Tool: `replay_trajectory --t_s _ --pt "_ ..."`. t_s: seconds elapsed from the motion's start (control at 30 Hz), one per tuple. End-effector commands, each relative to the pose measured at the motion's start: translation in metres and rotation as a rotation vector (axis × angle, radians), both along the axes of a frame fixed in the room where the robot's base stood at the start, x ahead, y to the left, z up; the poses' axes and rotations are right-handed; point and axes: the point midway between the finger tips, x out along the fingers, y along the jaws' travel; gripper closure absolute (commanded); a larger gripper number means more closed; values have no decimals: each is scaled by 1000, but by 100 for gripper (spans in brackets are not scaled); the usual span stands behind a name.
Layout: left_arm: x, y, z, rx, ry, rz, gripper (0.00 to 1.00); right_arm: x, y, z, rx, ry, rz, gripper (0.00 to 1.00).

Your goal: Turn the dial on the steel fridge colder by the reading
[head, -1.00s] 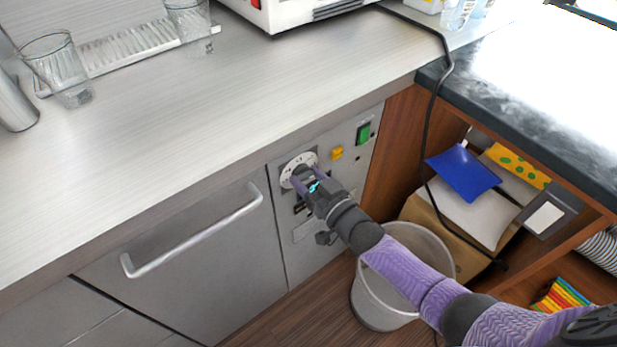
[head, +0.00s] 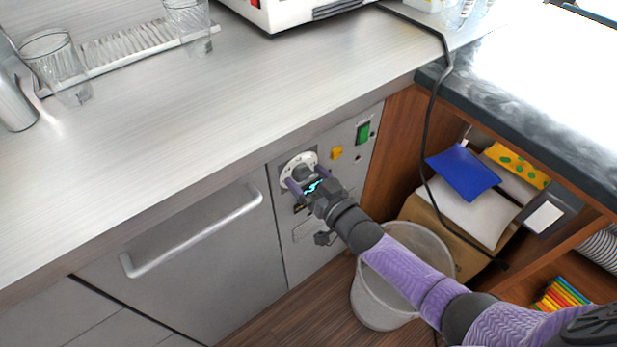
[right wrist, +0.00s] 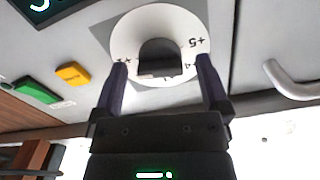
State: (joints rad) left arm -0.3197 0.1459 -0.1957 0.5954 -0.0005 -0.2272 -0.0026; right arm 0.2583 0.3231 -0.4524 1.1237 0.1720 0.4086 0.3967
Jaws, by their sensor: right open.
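The steel fridge (head: 215,265) stands under the counter. On its control panel is a white round dial plate with a dark knob, the dial (head: 301,170). The dial also shows in the right wrist view (right wrist: 159,58), with "+5" readable at its right side; the other marks are partly hidden or too small to read. My right gripper (head: 307,184) is open in front of the dial. In the right wrist view its two fingers (right wrist: 161,80) stand apart on either side of the knob; I cannot tell if they touch it. My left gripper is not in view.
A green switch (head: 363,133) and a yellow button (head: 336,152) sit right of the dial. The fridge door handle (head: 190,235) is to the left. A bin (head: 375,305) stands below my right arm. A black cable (head: 430,130) hangs at the right.

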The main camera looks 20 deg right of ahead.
Motion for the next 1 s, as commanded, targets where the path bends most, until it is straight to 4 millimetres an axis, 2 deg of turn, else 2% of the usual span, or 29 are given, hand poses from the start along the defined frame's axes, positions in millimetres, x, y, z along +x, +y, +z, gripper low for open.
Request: replay_trajectory --t_s 0.17,0.4,0.53,0.67,1.0 --pt "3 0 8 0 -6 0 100 -14 -5 2 0 1 -1 4" --pt "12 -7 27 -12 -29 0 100 -68 -24 3 -1 3 1 4" --pt "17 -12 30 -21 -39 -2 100 -87 -32 1 -2 2 -1 4" --pt "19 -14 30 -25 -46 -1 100 -94 -34 0 0 1 0 4" --pt "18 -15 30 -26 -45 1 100 -93 -34 0 0 0 0 4"
